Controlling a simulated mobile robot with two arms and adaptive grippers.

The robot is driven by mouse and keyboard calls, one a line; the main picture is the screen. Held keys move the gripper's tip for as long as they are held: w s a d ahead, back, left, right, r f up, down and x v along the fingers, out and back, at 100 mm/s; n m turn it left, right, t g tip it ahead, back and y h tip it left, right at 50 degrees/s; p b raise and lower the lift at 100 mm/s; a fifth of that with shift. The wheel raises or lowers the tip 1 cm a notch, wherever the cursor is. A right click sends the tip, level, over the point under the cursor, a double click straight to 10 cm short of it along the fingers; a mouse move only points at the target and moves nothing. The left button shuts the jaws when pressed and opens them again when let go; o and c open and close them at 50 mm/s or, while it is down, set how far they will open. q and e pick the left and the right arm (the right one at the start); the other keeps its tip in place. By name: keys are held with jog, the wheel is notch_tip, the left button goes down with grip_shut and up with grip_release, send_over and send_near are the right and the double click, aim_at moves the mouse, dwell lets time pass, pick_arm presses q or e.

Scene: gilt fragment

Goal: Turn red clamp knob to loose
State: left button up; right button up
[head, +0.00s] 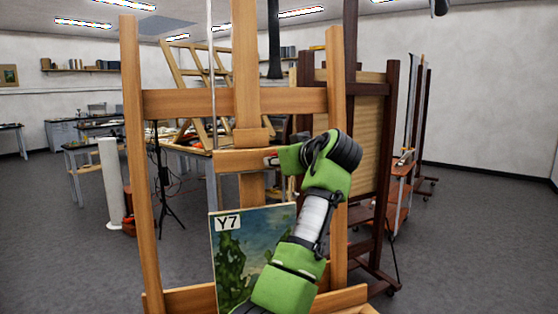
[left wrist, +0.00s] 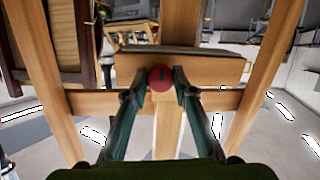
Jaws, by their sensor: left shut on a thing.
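The red clamp knob (left wrist: 160,78) shows in the left wrist view as a round red disc with a dark mark. It is on the wooden easel (head: 245,104), in front of a wooden block on the upright. My left gripper (left wrist: 160,86) has its two fingers on either side of the knob, shut on it. In the head view my green arm reaches up to the easel's upright and mostly hides the gripper and the knob. My right gripper is in neither view.
A painting labelled Y7 (head: 230,258) stands low on the easel, partly behind my arm. A dark easel (head: 388,150) stands close behind on the right, near a red cart (head: 399,196). Work tables (head: 82,151) are at the back left. The floor at right is clear.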

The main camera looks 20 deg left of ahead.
pick_arm(q)
jog(key=shift+r, duration=0.1)
dwell(0.5)
jog(key=o, duration=1.1)
notch_tip(320, 180, up, 10)
jog(key=shift+f, duration=0.1)
